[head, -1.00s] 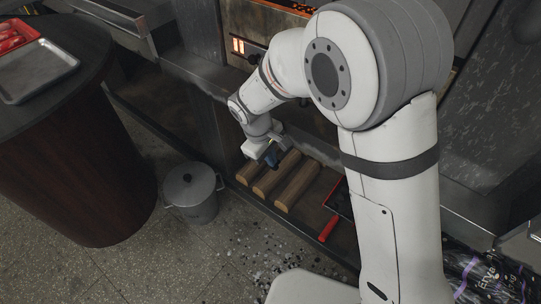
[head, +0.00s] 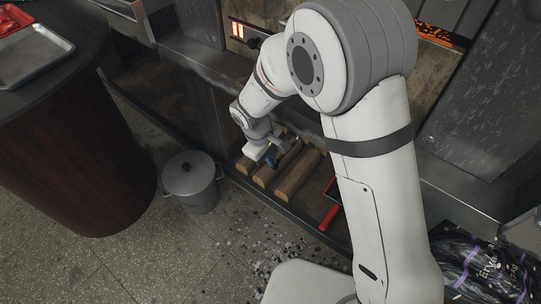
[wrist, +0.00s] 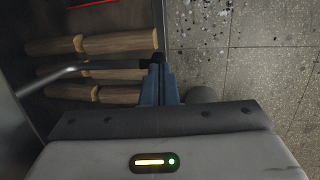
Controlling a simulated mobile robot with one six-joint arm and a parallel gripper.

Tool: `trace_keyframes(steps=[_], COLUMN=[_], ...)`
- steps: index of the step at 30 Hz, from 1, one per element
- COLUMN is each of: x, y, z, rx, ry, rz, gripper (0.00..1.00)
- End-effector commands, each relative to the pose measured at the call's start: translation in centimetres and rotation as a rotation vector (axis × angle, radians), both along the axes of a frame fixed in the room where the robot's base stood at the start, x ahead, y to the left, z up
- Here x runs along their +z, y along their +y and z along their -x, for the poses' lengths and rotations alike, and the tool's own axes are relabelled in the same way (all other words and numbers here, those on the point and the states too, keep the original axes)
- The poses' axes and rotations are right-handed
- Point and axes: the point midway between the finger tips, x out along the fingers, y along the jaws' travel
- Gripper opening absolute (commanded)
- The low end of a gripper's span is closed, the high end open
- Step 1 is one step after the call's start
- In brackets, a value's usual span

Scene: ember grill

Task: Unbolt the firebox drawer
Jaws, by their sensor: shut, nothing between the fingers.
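My gripper (head: 268,158) is shut and empty, low in front of the grill's wood storage opening in the head view. In the wrist view its blue fingers (wrist: 160,88) are together, pointing up the picture. A bent grey metal bar (wrist: 88,67) runs from a grey metal panel (wrist: 14,90) at the left edge to right beside the fingertips. I cannot tell whether they touch. I cannot make out the firebox drawer or its bolt for certain. My arm hides part of the grill front (head: 200,75) in the head view.
Several split logs (head: 292,178) lie under the grill, also in the wrist view (wrist: 92,45). A red-handled tool (head: 328,218) lies right of them. A lidded pot (head: 190,183) stands on the floor, left. Dark bits litter the floor. A bag (head: 490,268) lies at lower right.

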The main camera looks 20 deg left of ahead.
Motion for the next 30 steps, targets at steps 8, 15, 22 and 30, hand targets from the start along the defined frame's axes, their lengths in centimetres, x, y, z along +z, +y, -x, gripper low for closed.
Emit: trace_keyframes(steps=[8,15,22,30], x=[6.2,11.1,13.2,13.4], y=[1.1,2.1,2.5,2.6], z=[0.3,0.9,1.2,1.2], rx=[-0.001,-0.001,0.000,-0.003], ry=[-0.009,-0.009,-0.009,-0.009], rz=[-0.009,-0.009,-0.007,-0.006], gripper=[0.00,0.00,0.00,0.00])
